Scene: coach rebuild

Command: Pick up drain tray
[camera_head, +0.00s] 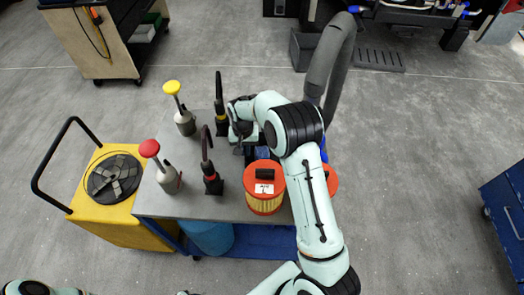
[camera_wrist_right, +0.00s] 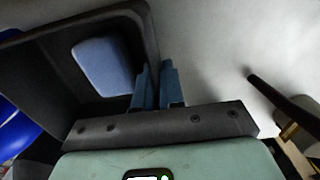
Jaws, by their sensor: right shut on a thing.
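The drain tray (camera_wrist_right: 45,65) is a dark, rounded-corner tray with a pale blue-grey rectangular patch inside, filling the left of the right wrist view. My right gripper (camera_wrist_right: 153,72) is shut on the tray's near right edge, with its two blue fingers side by side there. In the head view, my right gripper (camera_head: 245,142) is over the grey worktable (camera_head: 205,185), near its far right part. My right arm hides most of the tray in that view. My left gripper is out of view.
Yellow-topped (camera_head: 185,120) and red-topped (camera_head: 168,178) cans, two black-handled tools (camera_head: 211,178) and an orange-rimmed filter (camera_head: 265,195) stand on the table. A yellow cart (camera_head: 95,220) is at left. A thick grey hose (camera_head: 335,60) rises behind my arm.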

